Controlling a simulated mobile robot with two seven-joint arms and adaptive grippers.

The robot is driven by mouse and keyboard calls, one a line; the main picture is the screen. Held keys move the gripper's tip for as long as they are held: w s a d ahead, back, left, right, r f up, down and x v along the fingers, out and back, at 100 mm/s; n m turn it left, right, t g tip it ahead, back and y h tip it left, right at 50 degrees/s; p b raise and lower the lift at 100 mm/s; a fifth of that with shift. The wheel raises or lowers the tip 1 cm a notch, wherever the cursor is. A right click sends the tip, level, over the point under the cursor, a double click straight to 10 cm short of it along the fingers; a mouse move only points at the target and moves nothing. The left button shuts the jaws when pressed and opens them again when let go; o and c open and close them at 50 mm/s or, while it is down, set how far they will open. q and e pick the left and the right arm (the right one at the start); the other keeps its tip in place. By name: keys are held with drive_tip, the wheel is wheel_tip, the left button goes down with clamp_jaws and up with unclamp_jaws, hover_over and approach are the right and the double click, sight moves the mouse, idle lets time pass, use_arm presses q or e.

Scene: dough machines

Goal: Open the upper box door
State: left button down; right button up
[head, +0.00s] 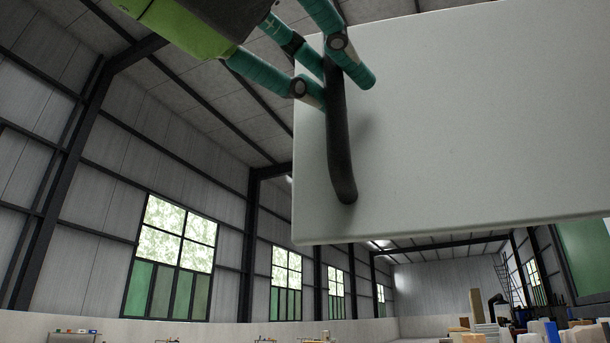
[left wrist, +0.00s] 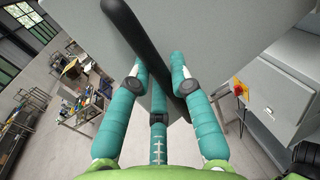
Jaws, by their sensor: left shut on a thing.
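The upper box door (head: 460,120) is a pale grey flat panel filling the upper right of the head view. Its lower edge and left edge show. A black curved bar handle (head: 341,150) stands upright near its left edge. My left gripper (head: 335,78), with teal fingers and a green body, reaches in from the upper left and is shut on the upper part of the handle. In the left wrist view the fingers (left wrist: 158,92) lie on both sides of the handle (left wrist: 135,35), close to the door (left wrist: 220,35). How far the door stands open cannot be told. My right gripper is not in view.
A grey cabinet (left wrist: 285,90) with a yellow-and-red switch (left wrist: 240,90) stands at the right of the left wrist view. Metal tables with items (left wrist: 85,110) stand at the left over open floor. Stacked goods (head: 490,325) lie far off in the hall.

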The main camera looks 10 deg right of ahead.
use_arm(q)
drive_tip(key=shift+s+r, duration=0.1)
idle(0.3)
drive_tip(key=c, duration=1.3)
unclamp_jaws()
drive_tip(key=shift+c, duration=0.2)
drive_tip(key=shift+a, duration=0.1)
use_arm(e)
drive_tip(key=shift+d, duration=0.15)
use_arm(q)
drive_tip(key=shift+s, duration=0.1)
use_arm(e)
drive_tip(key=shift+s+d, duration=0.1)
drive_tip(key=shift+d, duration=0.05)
use_arm(q)
drive_tip(key=v, duration=1.2)
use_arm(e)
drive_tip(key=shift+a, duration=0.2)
